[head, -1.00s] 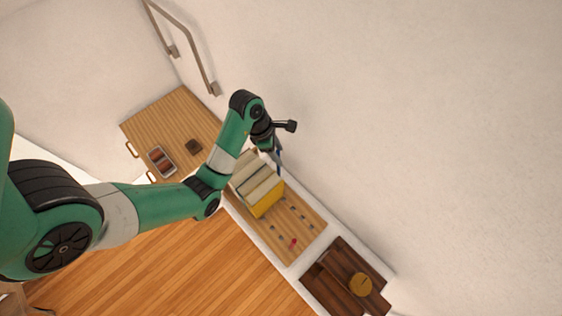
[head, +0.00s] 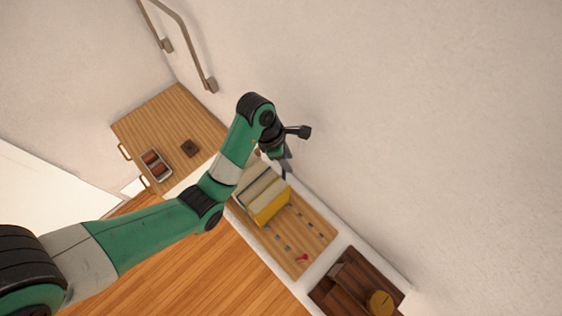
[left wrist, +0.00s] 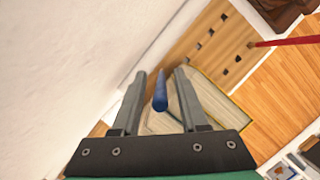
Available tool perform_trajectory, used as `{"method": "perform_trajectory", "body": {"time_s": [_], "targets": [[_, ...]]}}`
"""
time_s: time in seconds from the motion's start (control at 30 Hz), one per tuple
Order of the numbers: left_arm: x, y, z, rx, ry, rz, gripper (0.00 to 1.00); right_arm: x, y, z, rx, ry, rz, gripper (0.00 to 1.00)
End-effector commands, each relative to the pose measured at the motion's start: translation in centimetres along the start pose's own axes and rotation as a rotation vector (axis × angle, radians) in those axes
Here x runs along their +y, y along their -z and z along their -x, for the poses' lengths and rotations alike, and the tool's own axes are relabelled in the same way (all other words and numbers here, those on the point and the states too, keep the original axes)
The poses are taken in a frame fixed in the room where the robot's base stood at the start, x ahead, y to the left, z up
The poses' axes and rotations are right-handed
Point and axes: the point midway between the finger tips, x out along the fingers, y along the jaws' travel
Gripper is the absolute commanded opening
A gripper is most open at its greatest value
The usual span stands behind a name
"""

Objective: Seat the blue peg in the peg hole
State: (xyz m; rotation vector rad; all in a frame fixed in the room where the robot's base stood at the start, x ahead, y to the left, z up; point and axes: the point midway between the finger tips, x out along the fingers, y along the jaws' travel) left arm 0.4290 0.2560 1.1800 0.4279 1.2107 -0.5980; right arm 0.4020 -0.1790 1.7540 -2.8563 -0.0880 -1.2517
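The blue peg (left wrist: 160,92) shows in the left wrist view between the two fingers of my left gripper (left wrist: 159,85), with a visible gap on each side. The gripper is open around it, and the fingers do not appear to touch it. Whether the peg's far end is in a hole is hidden. In the head view my left gripper (head: 286,163) is at the back corner of the wooden board with dark holes (head: 318,243), behind the books. The board's holes also show in the left wrist view (left wrist: 222,38). My right gripper is not in view.
Several upright books, the front one yellow (head: 270,209), stand close to my left gripper. A red peg (head: 302,258) stands on the board. A dark wooden tray (head: 340,296) lies beyond it. The wall rises close behind the gripper.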

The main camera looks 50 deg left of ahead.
Motion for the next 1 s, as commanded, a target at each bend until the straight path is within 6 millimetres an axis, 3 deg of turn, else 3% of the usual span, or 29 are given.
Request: {"method": "perform_trajectory", "body": {"time_s": [0.03,0.2,0.23,1.0], "targets": [[0.01,0.02,0.0,0.0,0.0,0.0,0.32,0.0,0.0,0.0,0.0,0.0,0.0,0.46],[0.01,0.04,0.0,0.0,0.0,0.0,0.02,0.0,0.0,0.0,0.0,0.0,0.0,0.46],[0.01,0.04,0.0,0.0,0.0,0.0,0.0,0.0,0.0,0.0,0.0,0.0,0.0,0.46],[0.0,0.06,-0.02,0.0,0.0,0.001,0.0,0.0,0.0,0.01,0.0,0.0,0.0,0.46]]}}
